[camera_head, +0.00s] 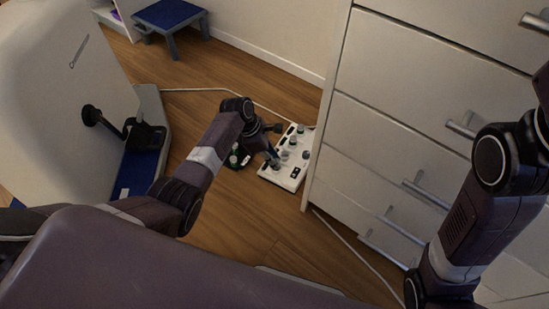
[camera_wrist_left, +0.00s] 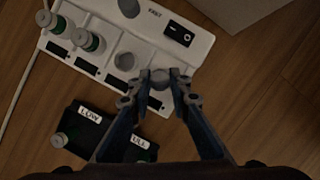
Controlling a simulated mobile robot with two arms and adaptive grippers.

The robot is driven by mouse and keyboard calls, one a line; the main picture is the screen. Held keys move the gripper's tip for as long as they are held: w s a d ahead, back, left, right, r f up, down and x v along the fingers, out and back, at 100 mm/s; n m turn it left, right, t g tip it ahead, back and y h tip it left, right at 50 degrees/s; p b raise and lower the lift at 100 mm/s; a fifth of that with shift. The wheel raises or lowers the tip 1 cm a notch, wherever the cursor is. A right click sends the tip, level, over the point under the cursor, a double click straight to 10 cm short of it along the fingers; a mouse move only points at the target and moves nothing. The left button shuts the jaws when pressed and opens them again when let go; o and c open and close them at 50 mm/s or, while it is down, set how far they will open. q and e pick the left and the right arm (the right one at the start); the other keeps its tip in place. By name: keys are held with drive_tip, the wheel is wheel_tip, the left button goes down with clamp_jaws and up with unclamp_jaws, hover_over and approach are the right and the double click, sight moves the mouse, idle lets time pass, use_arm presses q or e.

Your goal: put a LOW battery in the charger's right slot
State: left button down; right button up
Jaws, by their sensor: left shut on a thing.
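The white charger (camera_head: 286,183) lies on the floor beside the drawer cabinet; the left wrist view shows it close up (camera_wrist_left: 190,57). Two green batteries with silver tops (camera_wrist_left: 60,22) (camera_wrist_left: 88,40) stand in its left slots; a round grey spot (camera_wrist_left: 127,62) shows to their right. My left gripper (camera_wrist_left: 160,82), also in the head view (camera_head: 273,157), is shut on a battery (camera_wrist_left: 160,74), seen nearly end-on over the charger's right end. I cannot tell if it is seated. A black tray (camera_wrist_left: 84,132) has LOW and FULL labels, with a battery (camera_wrist_left: 59,140) on the LOW side.
The charger also carries a FAST label, a round grey part (camera_wrist_left: 128,8) and a black switch (camera_wrist_left: 179,34). The drawer cabinet (camera_head: 375,95) stands close on the right. A white cable (camera_head: 360,258) crosses the floor. A blue stool (camera_head: 172,15) is at the back.

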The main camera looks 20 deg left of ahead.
use_arm(q)
drive_tip(key=shift+f, duration=0.45)
idle(0.4)
drive_tip(key=c, duration=1.7)
unclamp_jaws()
drive_tip(key=v, duration=1.2)
drive_tip(key=shift+s, duration=0.1)
